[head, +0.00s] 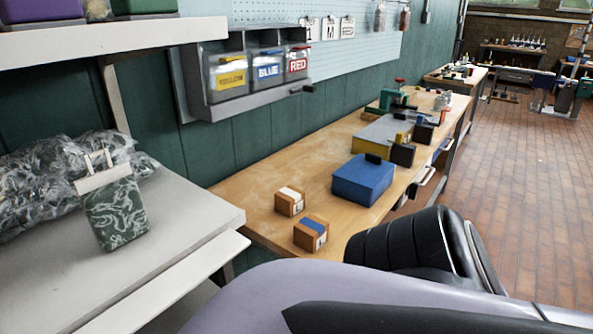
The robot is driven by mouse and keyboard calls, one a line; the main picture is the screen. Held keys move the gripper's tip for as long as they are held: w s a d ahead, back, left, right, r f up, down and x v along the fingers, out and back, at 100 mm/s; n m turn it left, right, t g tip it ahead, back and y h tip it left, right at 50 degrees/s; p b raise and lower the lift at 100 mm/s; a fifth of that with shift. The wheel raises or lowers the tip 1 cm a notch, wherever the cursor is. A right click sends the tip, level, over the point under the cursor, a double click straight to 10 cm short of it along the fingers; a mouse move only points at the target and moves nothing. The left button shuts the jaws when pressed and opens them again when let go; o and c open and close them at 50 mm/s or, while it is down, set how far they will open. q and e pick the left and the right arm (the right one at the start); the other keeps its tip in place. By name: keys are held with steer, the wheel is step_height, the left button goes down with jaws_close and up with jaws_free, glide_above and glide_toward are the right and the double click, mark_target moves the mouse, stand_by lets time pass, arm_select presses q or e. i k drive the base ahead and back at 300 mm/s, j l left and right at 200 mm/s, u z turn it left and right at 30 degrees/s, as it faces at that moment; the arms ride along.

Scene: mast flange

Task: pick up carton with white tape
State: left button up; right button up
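The carton with white tape (290,202) is a small brown box on the wooden workbench, near its close left end. A white strip runs across its top. A similar carton with blue tape (311,233) stands just in front of it and to the right, apart from it. The white-taped carton is upright and nothing holds it. Neither of my grippers shows in the head view. Smooth lavender and black shapes at the bottom and lower right look like parts of my own body.
The wooden workbench (258,222) runs away to the right. A blue box (362,180) stands behind the cartons on it, with tools farther back. A grey bin rack (215,108) hangs above. A grey table (180,218) on the left bears a green bag (116,214) and plastic wrap.

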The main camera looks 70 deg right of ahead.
mark_target(290, 200)
steer(key=l+z, duration=0.2)
steer(key=z, duration=1.9)
steer(key=k, duration=0.2)
steer(key=k+u, duration=0.45)
steer(key=l+u, duration=0.1)
steer(key=u, duration=1)
steer(key=i+l, duration=0.1)
steer(key=l, duration=0.45)
steer(key=i+l, duration=0.1)
steer(key=l, duration=0.45)
steer(key=i+l, duration=0.1)
steer(key=l, duration=0.45)
